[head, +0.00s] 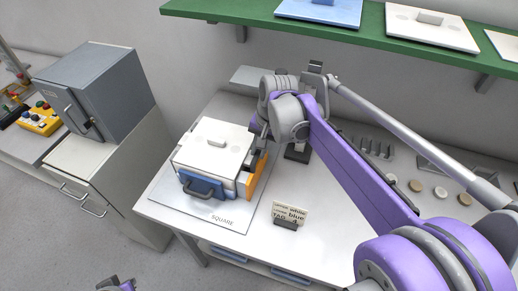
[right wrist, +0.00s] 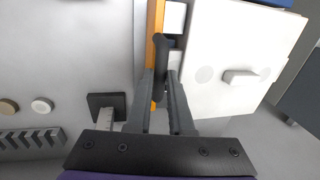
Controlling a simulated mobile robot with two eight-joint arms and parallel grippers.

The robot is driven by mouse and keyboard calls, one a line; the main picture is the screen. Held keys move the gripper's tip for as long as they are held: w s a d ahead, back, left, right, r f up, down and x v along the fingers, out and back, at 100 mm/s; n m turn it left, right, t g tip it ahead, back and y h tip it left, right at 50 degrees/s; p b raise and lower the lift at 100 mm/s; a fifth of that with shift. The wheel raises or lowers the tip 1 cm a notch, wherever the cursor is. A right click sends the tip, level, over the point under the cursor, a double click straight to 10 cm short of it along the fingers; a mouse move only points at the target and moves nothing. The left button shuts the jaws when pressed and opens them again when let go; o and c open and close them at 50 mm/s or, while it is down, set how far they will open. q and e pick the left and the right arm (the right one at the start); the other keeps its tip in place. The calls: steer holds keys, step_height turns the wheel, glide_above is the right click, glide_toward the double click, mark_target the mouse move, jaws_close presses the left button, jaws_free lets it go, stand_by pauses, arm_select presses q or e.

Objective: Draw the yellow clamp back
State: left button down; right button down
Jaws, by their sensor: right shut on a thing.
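The yellow clamp (head: 257,177) is an orange-yellow plate standing along the right side of a box with a white lid (head: 215,146). In the right wrist view the clamp (right wrist: 154,22) shows as a narrow strip beside the white lid (right wrist: 228,50). A dark bar handle (right wrist: 161,50) sits at the clamp. My right gripper (right wrist: 160,78) is shut on this handle, with one finger on each side. In the head view my right gripper (head: 260,138) is partly hidden by its own wrist. Only a small piece of my left arm shows at the bottom edge; its jaws cannot be made out.
The box stands on a light plate marked SQUARE (head: 222,220) on a table. A small sign (head: 288,214) stands right of it. A grey furnace-like cabinet (head: 97,90) is at left. A green shelf (head: 350,32) runs above. Round discs (head: 440,192) lie at right.

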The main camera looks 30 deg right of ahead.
stand_by(0.8)
steer(key=s+d, duration=0.3)
steer(key=shift+s, duration=0.3)
steer(key=c, duration=1.2)
jaws_free()
steer(key=shift+c, duration=0.2)
steer(key=o, duration=0.4)
steer(key=shift+s+d, duration=0.15)
steer(key=shift+d, duration=0.05)
steer(key=shift+o, duration=0.2)
steer(key=shift+a, duration=0.1)
